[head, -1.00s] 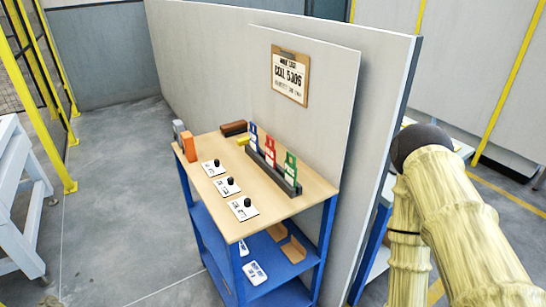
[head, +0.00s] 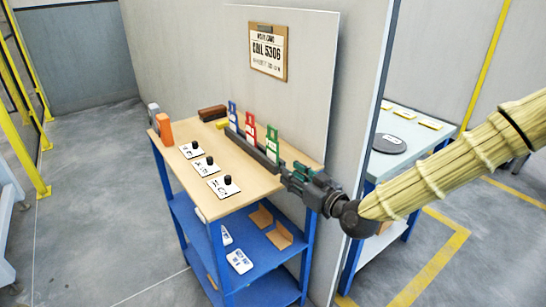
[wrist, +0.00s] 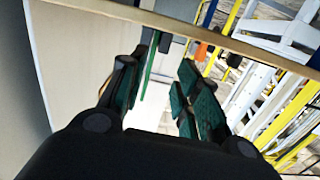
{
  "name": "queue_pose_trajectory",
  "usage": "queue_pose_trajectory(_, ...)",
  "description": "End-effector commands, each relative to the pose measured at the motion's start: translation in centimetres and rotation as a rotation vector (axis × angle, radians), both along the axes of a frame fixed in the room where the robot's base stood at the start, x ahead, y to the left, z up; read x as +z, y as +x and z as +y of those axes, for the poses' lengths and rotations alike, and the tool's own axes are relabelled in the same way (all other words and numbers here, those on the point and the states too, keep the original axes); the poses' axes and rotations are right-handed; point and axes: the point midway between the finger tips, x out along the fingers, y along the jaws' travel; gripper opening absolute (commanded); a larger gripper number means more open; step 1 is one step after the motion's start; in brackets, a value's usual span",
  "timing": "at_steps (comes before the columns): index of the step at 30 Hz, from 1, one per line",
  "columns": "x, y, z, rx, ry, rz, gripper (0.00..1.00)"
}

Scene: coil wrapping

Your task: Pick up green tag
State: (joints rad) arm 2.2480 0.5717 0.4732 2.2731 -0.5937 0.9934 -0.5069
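The green tag (head: 272,143) stands upright in a dark rack (head: 252,148) at the right back of the wooden tabletop, beside a red tag (head: 250,131) and a blue tag (head: 233,116). My gripper (head: 287,173) is at the table's right edge, just right of and in front of the green tag. In the wrist view its green-padded fingers (wrist: 163,82) are apart with nothing held. A thin green upright strip (wrist: 149,68) shows close to the left finger; it looks like the green tag edge-on. Whether they touch, I cannot tell.
White cards with black knobs (head: 224,187) lie along the front of the tabletop (head: 190,184). A grey panel with a clipboard sign (head: 268,52) rises close behind the rack. A second table (head: 420,135) stands beyond the wall at right.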

Motion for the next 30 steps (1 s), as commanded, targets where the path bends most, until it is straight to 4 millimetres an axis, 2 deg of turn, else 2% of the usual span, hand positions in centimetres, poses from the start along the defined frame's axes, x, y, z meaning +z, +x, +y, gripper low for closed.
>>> queue_pose_trajectory(3,2.0,0.8,0.0,0.001,0.008,-0.059,0.32)
queue_pose_trajectory(6,2.7,1.4,0.4,0.002,0.009,-0.076,0.32)
queue_pose_trajectory(15,2.6,4.6,2.6,0.001,0.01,-0.075,0.32)
queue_pose_trajectory(23,2.6,5.9,3.5,0.001,0.01,-0.073,0.32)
queue_pose_trajectory(30,2.3,8.6,4.9,0.001,0.01,-0.073,0.32)
